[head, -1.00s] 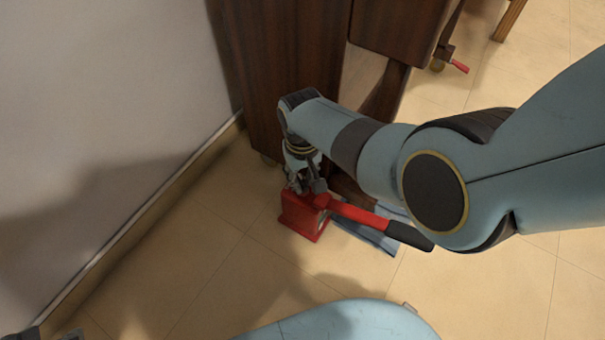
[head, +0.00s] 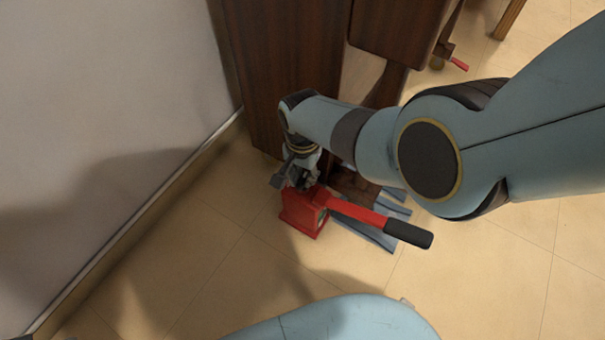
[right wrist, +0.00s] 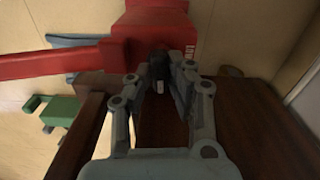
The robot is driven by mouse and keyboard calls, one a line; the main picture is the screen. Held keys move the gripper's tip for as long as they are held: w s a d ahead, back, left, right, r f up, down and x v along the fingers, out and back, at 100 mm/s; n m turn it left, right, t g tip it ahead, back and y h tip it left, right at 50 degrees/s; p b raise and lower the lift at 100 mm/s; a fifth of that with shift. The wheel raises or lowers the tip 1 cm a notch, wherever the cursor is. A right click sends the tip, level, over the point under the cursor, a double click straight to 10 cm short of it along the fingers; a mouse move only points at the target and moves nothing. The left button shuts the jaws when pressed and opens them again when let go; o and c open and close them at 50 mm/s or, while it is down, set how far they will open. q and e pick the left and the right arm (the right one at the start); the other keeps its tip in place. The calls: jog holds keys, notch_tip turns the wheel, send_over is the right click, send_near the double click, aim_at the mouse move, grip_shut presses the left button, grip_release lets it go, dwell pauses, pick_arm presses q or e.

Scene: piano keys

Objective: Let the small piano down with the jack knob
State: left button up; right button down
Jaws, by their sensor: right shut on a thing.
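The red jack (head: 302,218) stands on the floor at the small piano's near end, its red lever with a black grip (head: 408,234) pointing right. My right gripper (head: 296,183) reaches down at the jack's back side. In the right wrist view, my gripper's fingers (right wrist: 168,82) are closed around the small dark jack knob (right wrist: 158,68), below the red jack body (right wrist: 155,35). The fingers hide part of the knob. The dark brown piano (head: 285,75) stands just behind the jack. My left gripper is out of view; only a blue-grey arm part shows at the bottom.
A wall with a baseboard (head: 150,212) runs along the left. A small red handle (head: 459,64) shows at upper right. A green item (right wrist: 60,111) is in the wrist view. Floor in front is clear.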

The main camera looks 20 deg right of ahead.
aim_at(303, 179)
jog(key=shift+m, duration=0.6)
jog(key=c, duration=1.3)
grip_release()
jog(key=shift+o, duration=0.2)
jog(key=shift+r, duration=3.75)
